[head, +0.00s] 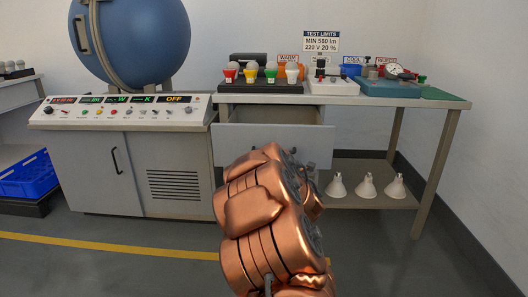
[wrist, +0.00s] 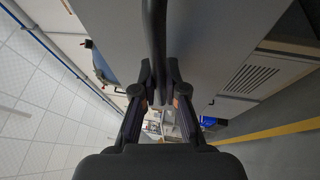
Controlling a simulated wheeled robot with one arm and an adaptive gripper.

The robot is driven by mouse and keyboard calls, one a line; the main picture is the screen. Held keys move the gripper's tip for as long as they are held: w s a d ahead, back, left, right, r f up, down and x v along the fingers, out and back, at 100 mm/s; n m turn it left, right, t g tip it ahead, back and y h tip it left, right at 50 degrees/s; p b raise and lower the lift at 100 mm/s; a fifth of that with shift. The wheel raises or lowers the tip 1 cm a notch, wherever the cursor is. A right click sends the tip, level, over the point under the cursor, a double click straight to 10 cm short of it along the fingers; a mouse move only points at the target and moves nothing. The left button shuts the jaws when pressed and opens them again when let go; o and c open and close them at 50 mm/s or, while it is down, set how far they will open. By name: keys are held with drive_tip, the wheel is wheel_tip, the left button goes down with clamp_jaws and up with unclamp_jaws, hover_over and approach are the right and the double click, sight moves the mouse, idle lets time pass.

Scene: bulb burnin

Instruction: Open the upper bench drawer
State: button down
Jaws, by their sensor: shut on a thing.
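The upper bench drawer (head: 318,141) is under the left part of the bench and stands partly pulled out, with its dark inside showing above its pale grey front. My copper arm covers the lower middle of that front in the head view, hiding the handle and most of my gripper. In the wrist view the dark bar handle (wrist: 154,28) runs down from the top edge between the fingers of my gripper (wrist: 158,72). The gripper is shut on the handle, close to the grey drawer front (wrist: 205,35).
The bench top (head: 452,103) carries coloured bulbs, a white device and a green tray with a gauge. White lamp shades (head: 367,185) stand on the lower shelf. A console cabinet (head: 85,165) with a blue sphere (head: 145,40) adjoins at left. Floor right of my arm is clear.

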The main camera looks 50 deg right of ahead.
drive_tip(key=shift+a, duration=0.1)
drive_tip(key=c, duration=1.5)
unclamp_jaws()
